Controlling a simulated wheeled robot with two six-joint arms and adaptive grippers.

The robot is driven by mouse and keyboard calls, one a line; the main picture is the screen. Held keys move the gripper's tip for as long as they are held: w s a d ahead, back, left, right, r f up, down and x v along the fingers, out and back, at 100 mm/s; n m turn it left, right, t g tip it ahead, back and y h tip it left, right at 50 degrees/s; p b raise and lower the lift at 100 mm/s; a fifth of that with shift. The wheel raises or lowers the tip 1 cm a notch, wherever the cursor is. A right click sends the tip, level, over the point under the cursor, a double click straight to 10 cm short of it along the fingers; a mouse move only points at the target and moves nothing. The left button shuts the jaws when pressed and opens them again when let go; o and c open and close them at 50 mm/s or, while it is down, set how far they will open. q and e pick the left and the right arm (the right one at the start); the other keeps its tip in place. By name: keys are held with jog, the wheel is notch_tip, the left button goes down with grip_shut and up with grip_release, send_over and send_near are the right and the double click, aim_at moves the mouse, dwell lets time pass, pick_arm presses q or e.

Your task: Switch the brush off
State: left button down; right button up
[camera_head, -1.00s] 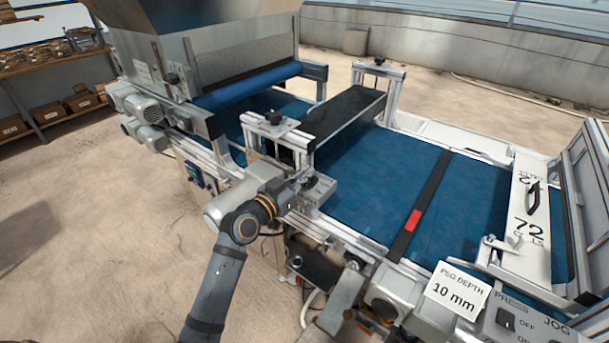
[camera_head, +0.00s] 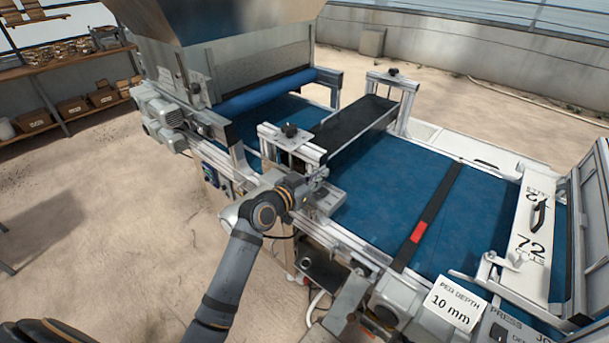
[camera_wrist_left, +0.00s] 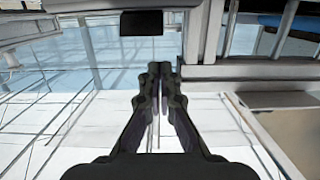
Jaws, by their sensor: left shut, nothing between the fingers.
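The brush (camera_head: 355,122) is a long dark bar in a metal frame, set across the blue belt. A small grey box (camera_head: 328,200) sits on the near rail at its near end. I cannot make out a switch or its position there. My left gripper (camera_head: 318,177) is at this box, close to the frame's near post, and the wrist partly hides the spot. In the left wrist view, its dark fingers (camera_wrist_left: 160,72) are together and empty, before pale, blurred surfaces. I cannot tell whether they touch the box. My right gripper is out of view.
A hopper (camera_head: 250,70) with a blue roller stands at the back left. A white "72 cells" plate (camera_head: 533,235) crosses the belt at right. A "peg depth 10 mm" sign (camera_head: 455,303) is at the front right. Open floor lies left.

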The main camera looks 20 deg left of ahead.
pick_arm(q)
jog(key=shift+s+a+r+b, duration=0.15)
jog(key=shift+s+r+b, duration=0.2)
jog(key=shift+s, duration=0.3)
jog(key=shift+s+a+r+b, duration=0.2)
jog(key=shift+s+b, duration=0.1)
jog(key=shift+s, duration=0.3)
jog(key=s+a+r, duration=0.2)
jog(key=s+r, duration=0.1)
jog(key=s, duration=0.3)
jog(key=shift+a+r, duration=0.2)
jog(key=shift+r, duration=0.05)
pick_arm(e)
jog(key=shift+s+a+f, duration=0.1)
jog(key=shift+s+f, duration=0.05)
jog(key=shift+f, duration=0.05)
